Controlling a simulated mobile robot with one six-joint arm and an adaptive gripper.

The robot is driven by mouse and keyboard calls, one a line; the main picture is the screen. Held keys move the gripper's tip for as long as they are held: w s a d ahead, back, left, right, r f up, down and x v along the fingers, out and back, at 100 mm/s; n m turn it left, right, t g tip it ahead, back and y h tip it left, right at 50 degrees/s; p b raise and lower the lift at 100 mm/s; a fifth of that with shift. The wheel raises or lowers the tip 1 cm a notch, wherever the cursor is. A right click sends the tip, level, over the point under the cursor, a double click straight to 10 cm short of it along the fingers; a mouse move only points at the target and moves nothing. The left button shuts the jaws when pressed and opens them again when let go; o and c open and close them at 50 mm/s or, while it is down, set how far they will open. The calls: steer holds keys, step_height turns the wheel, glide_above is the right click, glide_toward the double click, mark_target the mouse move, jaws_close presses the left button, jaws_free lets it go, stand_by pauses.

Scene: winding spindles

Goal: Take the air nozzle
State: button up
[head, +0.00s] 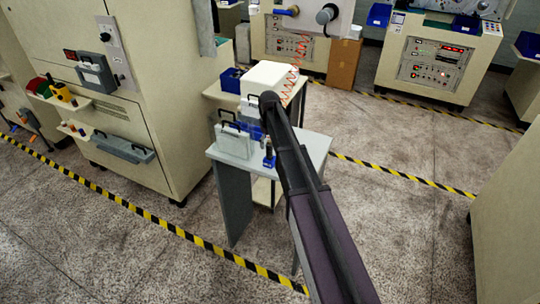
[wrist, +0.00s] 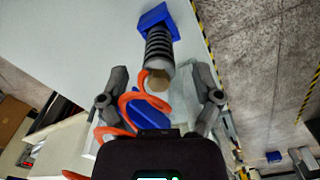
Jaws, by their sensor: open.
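The air nozzle (wrist: 160,45) shows at the top middle of the wrist view, with a dark ribbed body, a blue end and a coiled orange hose (wrist: 140,85) at its near end. A small upright blue and dark item (head: 268,155) at the front of the small grey table in the head view may be this nozzle. My gripper (wrist: 160,80) is open, its two fingers apart on either side of the hose end of the nozzle, gripping nothing. In the head view my arm hides the gripper.
The small grey table (head: 318,146) carries a grey case (head: 234,140) and blue items beside it. A white box (head: 270,76) stands behind, near the red coiled hose (head: 293,88). A large beige machine (head: 160,150) stands left. The floor right of the table is clear.

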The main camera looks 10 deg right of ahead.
mark_target(270, 150)
steer(key=shift+f+b, duration=1.9)
steer(key=shift+f, duration=0.3)
steer(key=shift+c, duration=0.2)
steer(key=shift+s, duration=0.1)
jaws_close()
